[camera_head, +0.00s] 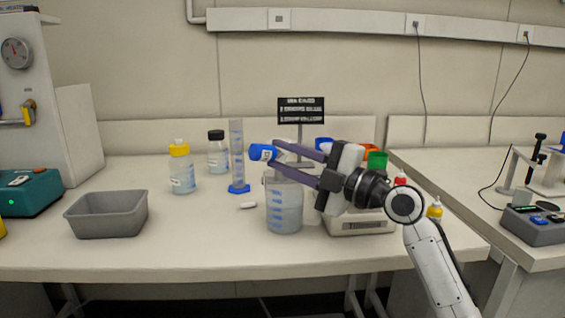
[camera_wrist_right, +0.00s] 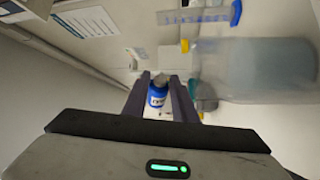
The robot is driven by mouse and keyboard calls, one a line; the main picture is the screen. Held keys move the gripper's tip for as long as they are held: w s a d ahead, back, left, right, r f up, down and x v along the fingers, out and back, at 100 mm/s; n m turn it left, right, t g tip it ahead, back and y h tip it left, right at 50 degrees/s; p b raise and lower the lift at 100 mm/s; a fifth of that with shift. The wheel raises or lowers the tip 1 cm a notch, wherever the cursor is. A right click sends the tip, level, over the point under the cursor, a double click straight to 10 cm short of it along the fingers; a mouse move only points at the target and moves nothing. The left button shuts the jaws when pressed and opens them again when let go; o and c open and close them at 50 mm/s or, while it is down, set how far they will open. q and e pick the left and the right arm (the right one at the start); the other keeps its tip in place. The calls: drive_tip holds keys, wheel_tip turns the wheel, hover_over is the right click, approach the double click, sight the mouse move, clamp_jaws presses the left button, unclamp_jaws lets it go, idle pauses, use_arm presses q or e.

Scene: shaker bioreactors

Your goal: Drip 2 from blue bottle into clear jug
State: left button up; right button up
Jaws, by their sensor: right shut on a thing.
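My right gripper (camera_head: 277,155) reaches in from the right and is shut on the small blue bottle (camera_head: 262,152). The bottle has a white label and lies tipped well over, its end pointing left. It is above the rim of the clear jug (camera_head: 284,212), near the rim's left side. The jug stands upright on the bench, with blue markings. In the right wrist view the blue bottle (camera_wrist_right: 157,97) sits between the dark fingers, and the jug (camera_wrist_right: 262,68) is large at the right. I cannot see any drop. My left gripper is not in view.
A graduated cylinder (camera_head: 238,160) stands left of the jug, with a yellow-capped bottle (camera_head: 182,172) and a black-capped bottle (camera_head: 218,158) beyond. A white pill-shaped piece (camera_head: 248,205) lies nearby. A grey bin (camera_head: 107,218) is left. A white device (camera_head: 362,224) stands right of the jug.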

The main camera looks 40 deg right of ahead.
drive_tip(key=shift+r+m+t+h+b, duration=0.15)
drive_tip(key=shift+m+t+h+b, duration=0.4)
drive_tip(key=shift+m, duration=1.35)
idle(1.1)
drive_tip(key=n+b, duration=0.1)
drive_tip(key=n, duration=0.1)
drive_tip(key=r+n+g+y+b, duration=0.1)
drive_tip(key=n+b, duration=0.1)
idle(0.5)
